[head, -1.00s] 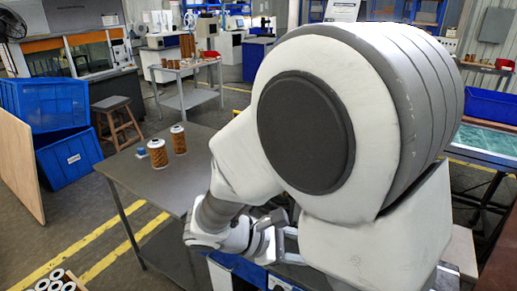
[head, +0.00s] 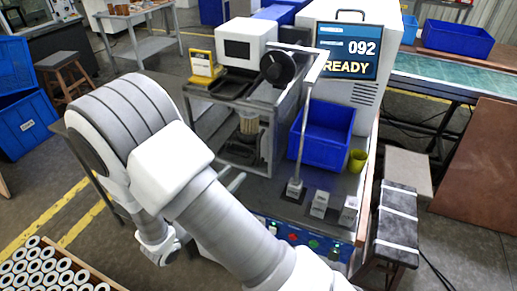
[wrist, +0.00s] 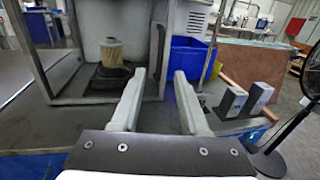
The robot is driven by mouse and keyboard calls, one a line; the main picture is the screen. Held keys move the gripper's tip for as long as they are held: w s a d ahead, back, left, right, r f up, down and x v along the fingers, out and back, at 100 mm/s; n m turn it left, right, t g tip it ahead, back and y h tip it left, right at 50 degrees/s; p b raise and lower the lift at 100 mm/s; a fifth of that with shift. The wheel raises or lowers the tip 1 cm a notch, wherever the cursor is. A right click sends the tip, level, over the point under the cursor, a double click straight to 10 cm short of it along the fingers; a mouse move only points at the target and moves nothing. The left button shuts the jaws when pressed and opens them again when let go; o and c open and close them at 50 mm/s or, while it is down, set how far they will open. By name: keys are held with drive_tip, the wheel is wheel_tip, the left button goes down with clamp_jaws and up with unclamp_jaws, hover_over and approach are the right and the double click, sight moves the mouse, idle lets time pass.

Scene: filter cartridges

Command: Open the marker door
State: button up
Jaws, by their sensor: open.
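The marker is a grey framed enclosure (head: 270,102) at the centre of the head view, with a filter cartridge (head: 249,123) standing inside. In the wrist view its upright post (wrist: 158,45) and the cartridge (wrist: 112,53) show ahead and to the left. The cartridge stands on a dark round holder. I cannot make out a separate door panel or tell how far it is open. My gripper (wrist: 159,75) is open and empty, pointing towards the enclosure's front. My arm hides most of the gripper in the head view.
Right of the enclosure are a blue bin (head: 323,135), a yellow cup (head: 357,160) and small grey blocks (head: 319,204). Many white-ringed cartridges (head: 45,270) fill a crate at lower left.

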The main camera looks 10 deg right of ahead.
sight(259, 163)
drive_tip(key=x, duration=1.2)
drive_tip(key=shift+w+d, duration=0.2)
drive_tip(key=shift+d, duration=0.05)
clamp_jaws()
idle(0.8)
